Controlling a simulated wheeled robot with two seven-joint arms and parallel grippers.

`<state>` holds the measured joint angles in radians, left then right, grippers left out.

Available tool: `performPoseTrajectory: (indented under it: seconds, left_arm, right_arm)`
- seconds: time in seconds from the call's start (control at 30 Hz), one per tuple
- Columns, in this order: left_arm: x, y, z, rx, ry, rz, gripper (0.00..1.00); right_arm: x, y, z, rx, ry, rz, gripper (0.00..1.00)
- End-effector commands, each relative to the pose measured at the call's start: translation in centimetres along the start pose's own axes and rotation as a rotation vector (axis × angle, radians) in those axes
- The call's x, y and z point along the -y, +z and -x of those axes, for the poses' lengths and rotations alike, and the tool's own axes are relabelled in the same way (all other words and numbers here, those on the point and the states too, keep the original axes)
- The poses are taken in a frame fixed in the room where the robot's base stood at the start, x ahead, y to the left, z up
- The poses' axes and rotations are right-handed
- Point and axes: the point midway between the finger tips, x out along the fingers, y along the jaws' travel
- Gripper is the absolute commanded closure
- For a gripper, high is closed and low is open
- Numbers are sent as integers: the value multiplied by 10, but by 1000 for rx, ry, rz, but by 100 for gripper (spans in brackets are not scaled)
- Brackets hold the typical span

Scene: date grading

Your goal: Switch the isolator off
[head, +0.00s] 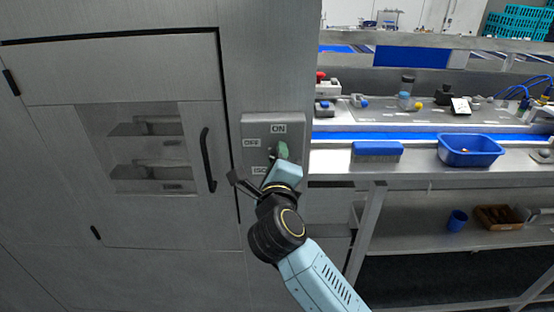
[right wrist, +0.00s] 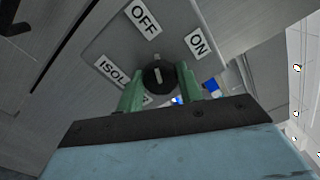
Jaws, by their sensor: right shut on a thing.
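The isolator is a grey plate (head: 254,127) with ON, OFF and ISO… labels, on the steel cabinet front. It also shows in the right wrist view (right wrist: 110,48). Its round black knob (right wrist: 158,80) bears a white line that stands roughly upright in that picture; I cannot tell exactly which label it points to. My right gripper (head: 281,152) is at the plate, hiding the knob and part of the lower label in the head view. Its green fingers are shut on the knob, one on each side. My left gripper is not in view.
A cabinet door with a black handle (head: 208,160) is left of the plate. To the right, a steel bench carries a blue brush (head: 377,151) and a blue tub (head: 470,157). A lower shelf holds a blue cup (head: 457,220) and a brown box (head: 498,217).

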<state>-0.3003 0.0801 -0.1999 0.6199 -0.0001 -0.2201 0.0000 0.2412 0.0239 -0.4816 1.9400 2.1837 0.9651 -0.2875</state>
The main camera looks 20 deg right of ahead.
Motion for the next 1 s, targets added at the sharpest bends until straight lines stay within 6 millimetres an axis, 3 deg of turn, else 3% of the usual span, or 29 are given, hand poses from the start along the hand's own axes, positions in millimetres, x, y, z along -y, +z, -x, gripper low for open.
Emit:
performPoseTrajectory:
  seconds: [0.73,0.77,0.9,1.0]
  left_arm:
    - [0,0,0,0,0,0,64]
    - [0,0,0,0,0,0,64]
    - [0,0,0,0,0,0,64]
    - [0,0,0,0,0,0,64]
  right_arm:
    - [-1,0,0,0,1,95,86]
    - [-1,0,0,0,1,95,62]
    - [-1,0,0,0,1,94,44]
    - [-1,0,0,0,1,93,42]
